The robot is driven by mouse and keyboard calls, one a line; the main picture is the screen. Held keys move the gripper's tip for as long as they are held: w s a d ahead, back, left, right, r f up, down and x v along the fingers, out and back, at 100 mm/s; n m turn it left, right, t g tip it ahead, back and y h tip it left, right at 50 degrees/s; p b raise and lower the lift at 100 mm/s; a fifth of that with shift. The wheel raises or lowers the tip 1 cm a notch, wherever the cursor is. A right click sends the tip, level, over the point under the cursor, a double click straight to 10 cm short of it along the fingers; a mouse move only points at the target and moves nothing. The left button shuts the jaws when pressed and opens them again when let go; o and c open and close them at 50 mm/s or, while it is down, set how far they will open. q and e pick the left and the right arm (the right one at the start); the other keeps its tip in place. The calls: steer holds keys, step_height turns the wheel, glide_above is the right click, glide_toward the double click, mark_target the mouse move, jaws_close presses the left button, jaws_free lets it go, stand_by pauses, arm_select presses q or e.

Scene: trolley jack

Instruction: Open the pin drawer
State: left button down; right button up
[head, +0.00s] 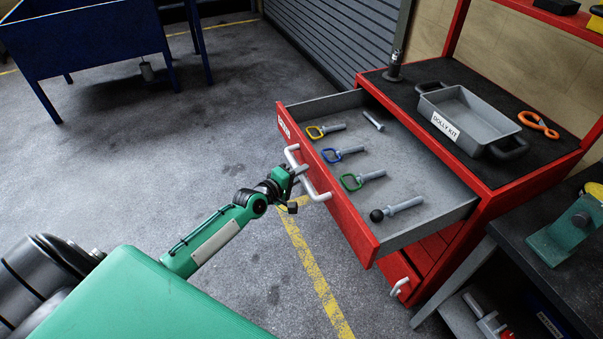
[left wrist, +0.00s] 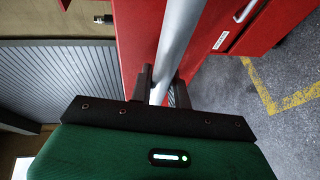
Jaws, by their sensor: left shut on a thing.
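The pin drawer (head: 352,222) is the top drawer of a red cabinet in the head view, and it stands pulled well out. My left gripper (head: 294,172) is at the drawer's white bar handle (head: 314,186). In the left wrist view the two dark fingers (left wrist: 162,88) are shut around the handle bar (left wrist: 181,40). My right gripper is not in view.
A grey bin labelled "DOLLY KIT" (head: 448,127) and an orange tool (head: 540,124) sit on the black cabinet top. A lower drawer handle (head: 400,287) sticks out below. A dark bench (head: 540,225) stands at the right. A blue table (head: 85,45) stands at the back left, with open floor before it.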

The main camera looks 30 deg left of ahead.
arm_select(q)
steer(key=c, duration=1.3)
jaws_free()
steer(key=shift+s, duration=0.1)
steer(key=shift+s+a, duration=0.1)
steer(key=shift+s, duration=0.15)
steer(key=shift+b+v, duration=0.8)
steer(key=shift+v, duration=5.8)
